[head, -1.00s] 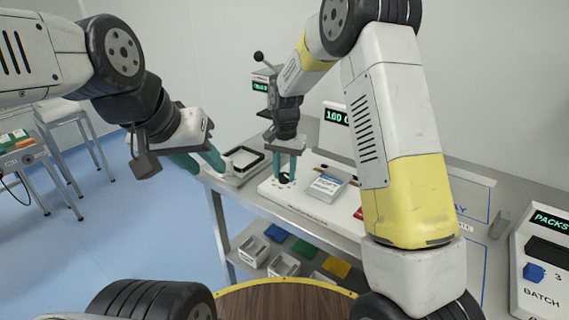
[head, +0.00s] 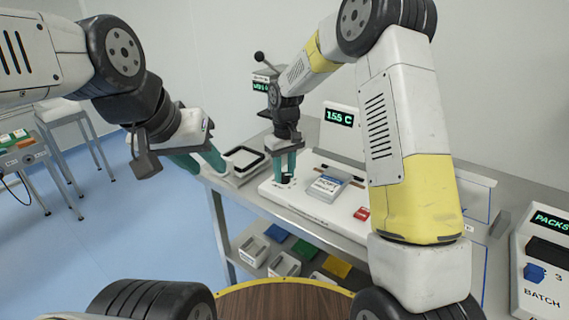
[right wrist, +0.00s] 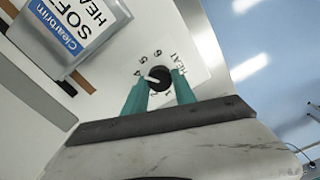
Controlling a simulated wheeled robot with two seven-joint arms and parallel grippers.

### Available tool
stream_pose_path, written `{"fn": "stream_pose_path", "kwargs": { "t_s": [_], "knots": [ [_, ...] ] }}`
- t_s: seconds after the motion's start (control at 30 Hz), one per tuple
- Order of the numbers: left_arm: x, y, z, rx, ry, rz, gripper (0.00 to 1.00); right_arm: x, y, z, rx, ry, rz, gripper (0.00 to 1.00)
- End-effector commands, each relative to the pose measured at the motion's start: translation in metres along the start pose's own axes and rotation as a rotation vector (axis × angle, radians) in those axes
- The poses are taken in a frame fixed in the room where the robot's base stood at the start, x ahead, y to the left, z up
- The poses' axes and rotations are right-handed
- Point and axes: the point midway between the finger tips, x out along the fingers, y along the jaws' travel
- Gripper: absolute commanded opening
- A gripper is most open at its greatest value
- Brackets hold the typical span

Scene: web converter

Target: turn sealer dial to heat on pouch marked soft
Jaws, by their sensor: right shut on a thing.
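The sealer (head: 325,210) is a white unit on the steel bench, with a display (head: 339,117) reading 155 C. Its black heat dial (right wrist: 159,79) shows in the right wrist view, with a white pointer line and printed numbers including 4, 5 and 6 around it. My right gripper (right wrist: 160,85) is shut on the dial, one teal finger on each side. The pouch (head: 327,187), white and blue and marked SOFT, lies on the sealer to the right of the dial; its label (right wrist: 75,22) also shows in the right wrist view. My left gripper (head: 197,160) hangs open, left of the bench.
A black-rimmed tray (head: 243,165) sits on the bench left of the sealer. A small red item (head: 362,213) lies right of the pouch. A batch counter panel (head: 541,270) stands at the far right.

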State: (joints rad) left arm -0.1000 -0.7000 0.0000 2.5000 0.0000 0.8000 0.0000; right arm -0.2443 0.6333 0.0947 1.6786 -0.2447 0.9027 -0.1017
Motion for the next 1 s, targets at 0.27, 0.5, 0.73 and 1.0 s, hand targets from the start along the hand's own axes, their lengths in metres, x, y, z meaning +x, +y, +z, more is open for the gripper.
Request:
{"fn": "stream_pose_path", "kwargs": {
  "t_s": [0.27, 0.5, 0.73, 1.0],
  "knots": [
    [0.0, 0.0, 0.0, 0.0, 0.0, 0.0, 0.36, -0.0011, 0.0001, -0.0008, -0.158, 0.0, 0.0, 0.0],
    [0.0, 0.0, 0.0, 0.0, 0.0, 0.0, 0.36, -0.0012, 0.0003, -0.0008, -0.224, -0.001, 0.002, 0.0],
    [0.0, 0.0, 0.0, 0.0, 0.0, 0.0, 0.36, -0.0013, 0.0001, -0.001, -0.238, -0.001, 0.002, 0.0],
    [0.0, 0.0, 0.0, 0.0, 0.0, 0.0, 0.36, -0.0013, 0.0001, -0.001, -0.237, -0.001, 0.002, 0.0]
  ]
}}
